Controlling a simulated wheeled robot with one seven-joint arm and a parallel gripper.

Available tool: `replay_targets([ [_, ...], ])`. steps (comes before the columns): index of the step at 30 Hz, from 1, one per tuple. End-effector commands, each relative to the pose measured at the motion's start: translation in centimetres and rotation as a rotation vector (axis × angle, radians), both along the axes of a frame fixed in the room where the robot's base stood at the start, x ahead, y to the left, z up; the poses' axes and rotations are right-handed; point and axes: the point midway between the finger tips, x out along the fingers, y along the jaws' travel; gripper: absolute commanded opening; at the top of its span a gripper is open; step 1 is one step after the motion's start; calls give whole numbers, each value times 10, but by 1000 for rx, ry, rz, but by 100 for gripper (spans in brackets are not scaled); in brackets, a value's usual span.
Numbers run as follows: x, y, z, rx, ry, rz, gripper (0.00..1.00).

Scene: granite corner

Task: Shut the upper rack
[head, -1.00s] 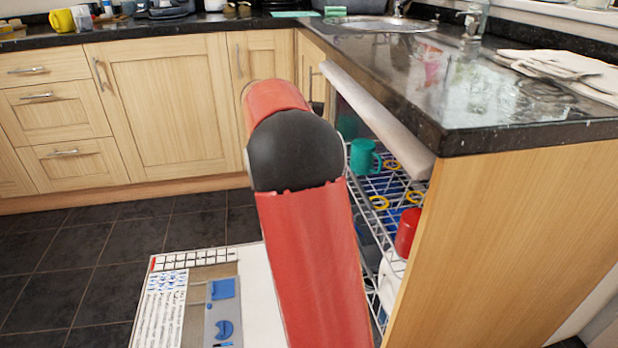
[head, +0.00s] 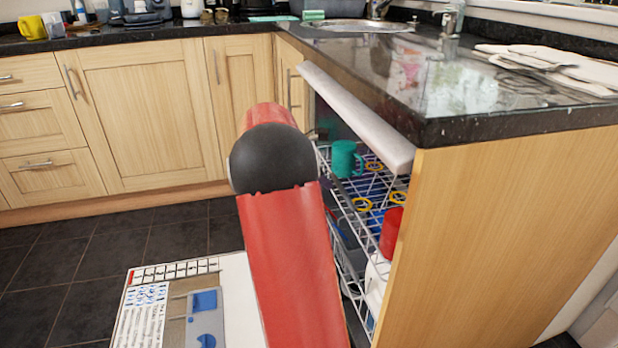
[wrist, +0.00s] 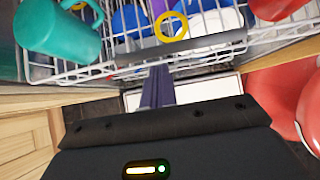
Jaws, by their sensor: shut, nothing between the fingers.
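The upper rack (head: 352,208) is a white wire rack, pulled out below the counter. It carries a teal mug (head: 346,158), a red mug or cup (head: 390,232) and yellow ring-shaped pieces. In the wrist view the rack's wires (wrist: 75,75) and a grey front strip (wrist: 205,46) cross the top, with the teal mug (wrist: 58,28) at upper left. My gripper (wrist: 157,72) is shut and empty, its fingertips close to the rack's front edge; I cannot tell whether they touch. In the head view my red arm mostly hides the gripper.
A lower rack with a white dish (head: 377,278) shows partly beneath. A pale panel with printed markings (head: 145,305) lies low at the front. The granite counter (head: 480,105) overhangs the rack, and a wooden side panel (head: 500,230) stands right. Dark floor (head: 60,265) is free at left.

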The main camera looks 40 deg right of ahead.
Motion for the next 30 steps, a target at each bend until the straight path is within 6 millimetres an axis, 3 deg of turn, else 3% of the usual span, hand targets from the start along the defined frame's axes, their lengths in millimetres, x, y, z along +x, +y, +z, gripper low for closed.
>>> replay_targets([
  [17,-7,-12,-1,0,1,-1,0],
  [25,-27,-48,1,1,2,-3,0],
  [30,-29,-53,-3,0,2,0,0],
])
